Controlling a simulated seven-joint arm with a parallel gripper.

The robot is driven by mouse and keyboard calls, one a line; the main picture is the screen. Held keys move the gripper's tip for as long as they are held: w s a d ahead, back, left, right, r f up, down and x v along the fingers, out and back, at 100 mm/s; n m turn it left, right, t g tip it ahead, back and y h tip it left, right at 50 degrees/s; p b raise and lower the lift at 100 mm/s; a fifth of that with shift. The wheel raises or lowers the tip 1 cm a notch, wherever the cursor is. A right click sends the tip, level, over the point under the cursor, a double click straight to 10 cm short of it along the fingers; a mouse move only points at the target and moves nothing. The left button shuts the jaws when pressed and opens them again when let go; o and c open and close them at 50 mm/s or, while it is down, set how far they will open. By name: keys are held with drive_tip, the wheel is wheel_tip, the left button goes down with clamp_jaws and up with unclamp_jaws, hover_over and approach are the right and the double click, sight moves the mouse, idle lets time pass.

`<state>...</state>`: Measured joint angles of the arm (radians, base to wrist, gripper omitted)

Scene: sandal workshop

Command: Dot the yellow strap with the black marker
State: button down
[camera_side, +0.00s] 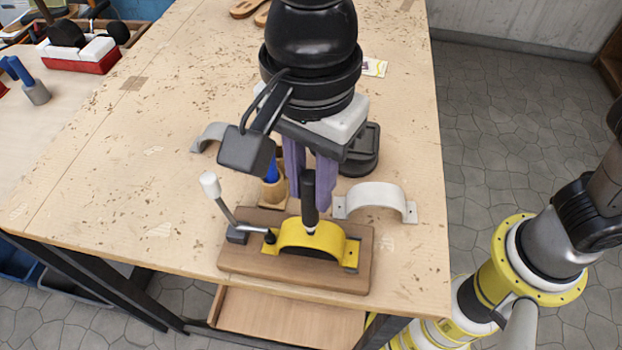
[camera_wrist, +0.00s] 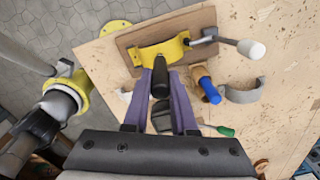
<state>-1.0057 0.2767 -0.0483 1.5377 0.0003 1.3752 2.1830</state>
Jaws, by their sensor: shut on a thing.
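The yellow strap (camera_side: 322,235) arches over a brown wooden board (camera_side: 235,265); in the wrist view it is at the top (camera_wrist: 150,55). A toggle clamp with a white handle (camera_side: 210,185) sits at the strap's left end. My gripper (camera_side: 311,203), with purple fingers, is shut on the black marker (camera_side: 308,190), which also shows in the wrist view (camera_wrist: 160,82). The marker stands nearly upright, its pale tip down at the top of the arch. I cannot tell whether the tip touches the strap. No dot is visible on the strap.
A white arched strap (camera_side: 375,197) lies just behind the board at right; a grey one (camera_side: 212,136) lies at left. A wooden holder (camera_side: 272,192) with a blue-handled tool stands close behind the board. The table's (camera_side: 120,190) left part is clear; its front edge is near the board.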

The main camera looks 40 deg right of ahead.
drive_tip(key=shift+r, duration=3.25)
drive_tip(key=shift+r, duration=0.2)
wheel_tip(320, 180, up, 5)
drive_tip(key=w+d+n, duration=0.6)
drive_tip(key=w+d, duration=0.7)
drive_tip(key=w, duration=0.1)
drive_tip(key=w+d+n, duration=0.4)
drive_tip(key=d, duration=0.7)
drive_tip(key=w+d+n, duration=0.3)
drive_tip(key=d, duration=0.7)
wheel_tip(320, 180, down, 12)
drive_tip(key=shift+w+d+n, duration=0.15)
drive_tip(key=shift+d+n, duration=0.15)
drive_tip(key=shift+d, duration=0.05)
drive_tip(key=shift+r, duration=0.15)
